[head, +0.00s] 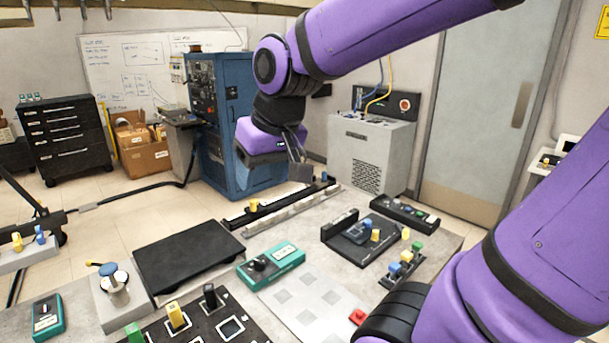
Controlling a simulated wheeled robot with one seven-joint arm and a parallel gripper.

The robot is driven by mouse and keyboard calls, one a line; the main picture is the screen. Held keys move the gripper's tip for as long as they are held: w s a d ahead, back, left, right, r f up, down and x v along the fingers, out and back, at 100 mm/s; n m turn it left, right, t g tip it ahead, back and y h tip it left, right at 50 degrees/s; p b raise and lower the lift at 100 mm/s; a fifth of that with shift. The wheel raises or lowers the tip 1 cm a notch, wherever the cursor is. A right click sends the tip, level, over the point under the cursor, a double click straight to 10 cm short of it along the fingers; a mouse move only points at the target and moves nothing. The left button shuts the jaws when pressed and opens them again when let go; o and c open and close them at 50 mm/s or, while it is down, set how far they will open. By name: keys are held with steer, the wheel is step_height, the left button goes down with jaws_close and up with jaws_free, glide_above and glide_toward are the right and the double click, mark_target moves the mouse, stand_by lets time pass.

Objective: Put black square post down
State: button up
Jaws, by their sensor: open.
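A black square post (210,295) stands upright on the black board with white square outlines (254,318) at the bottom of the head view. A yellow post (175,315) and a green post (134,333) stand to its left on the same board. My gripper (274,170) hangs from the purple arm in the upper middle, well apart from the black post. Its jaws are open, and I see nothing held between them. The fingertips are partly hidden by the gripper's own body.
A black flat plate (188,254), a teal box (271,265) and a light panel with grey squares (305,300) lie on the bench. A rail with a yellow peg (254,205) runs behind. A black fixture (350,240) and several coloured pegs stand right. My purple arm covers the lower right.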

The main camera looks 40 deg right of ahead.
steer(key=s+d+r+t, duration=0.1)
steer(key=s+r, duration=0.1)
steer(key=s, duration=0.7)
steer(key=shift+n+h, duration=0.4)
steer(key=shift+d, duration=0.1)
stand_by(1.3)
